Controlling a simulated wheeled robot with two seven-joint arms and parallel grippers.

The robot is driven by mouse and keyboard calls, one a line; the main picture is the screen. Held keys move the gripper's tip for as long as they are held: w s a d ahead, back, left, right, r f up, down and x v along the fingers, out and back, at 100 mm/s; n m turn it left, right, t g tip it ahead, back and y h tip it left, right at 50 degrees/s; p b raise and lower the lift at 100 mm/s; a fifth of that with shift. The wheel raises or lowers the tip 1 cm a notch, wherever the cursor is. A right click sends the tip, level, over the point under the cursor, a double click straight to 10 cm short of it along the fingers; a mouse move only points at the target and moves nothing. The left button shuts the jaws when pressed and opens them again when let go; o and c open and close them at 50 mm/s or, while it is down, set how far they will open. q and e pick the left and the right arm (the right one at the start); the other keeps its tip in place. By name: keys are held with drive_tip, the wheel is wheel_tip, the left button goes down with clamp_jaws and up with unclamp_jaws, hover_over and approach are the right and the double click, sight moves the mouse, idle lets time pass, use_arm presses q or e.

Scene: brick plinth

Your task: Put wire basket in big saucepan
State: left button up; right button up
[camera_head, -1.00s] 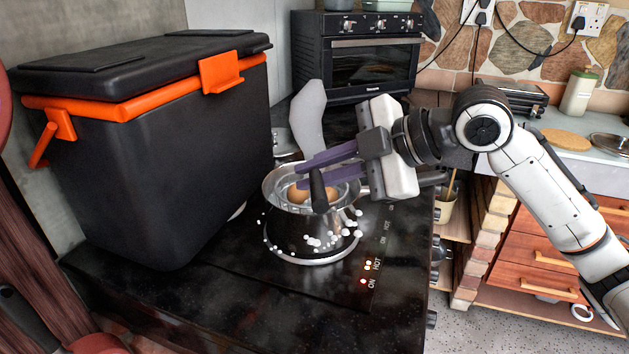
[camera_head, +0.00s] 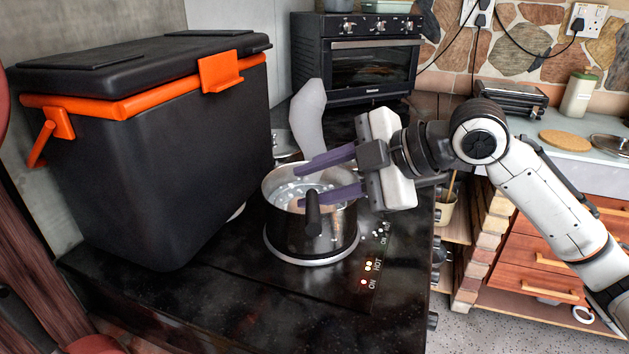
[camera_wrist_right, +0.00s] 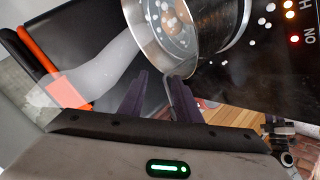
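The big saucepan (camera_head: 285,235), shiny metal, stands on the hob with bubbling water in it. It also shows in the wrist view (camera_wrist_right: 205,45). A dark upright handle (camera_head: 313,215), apparently the wire basket's, hangs over the saucepan's near rim. The basket's mesh cannot be made out, but brownish round things show in the water. My right gripper (camera_head: 300,187) is over the saucepan from the right, its purple fingers spread apart, one above the opening and one near the handle. In the wrist view its fingers (camera_wrist_right: 160,88) are also apart. My left gripper is not in view.
A large black cool box (camera_head: 165,165) with orange trim stands close left of the saucepan. A pale curved object (camera_head: 310,118) rises behind it. A small oven (camera_head: 365,62) is at the back. Lit hob indicators (camera_head: 369,266) are at front right. The front worktop is clear.

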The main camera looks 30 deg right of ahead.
drive_tip(key=shift+r, duration=0.1)
drive_tip(key=r+b+v, duration=0.1)
drive_tip(key=b+v, duration=0.1)
drive_tip(key=v, duration=1)
drive_tip(key=shift+s+a, duration=0.1)
drive_tip(key=shift+s, duration=0.05)
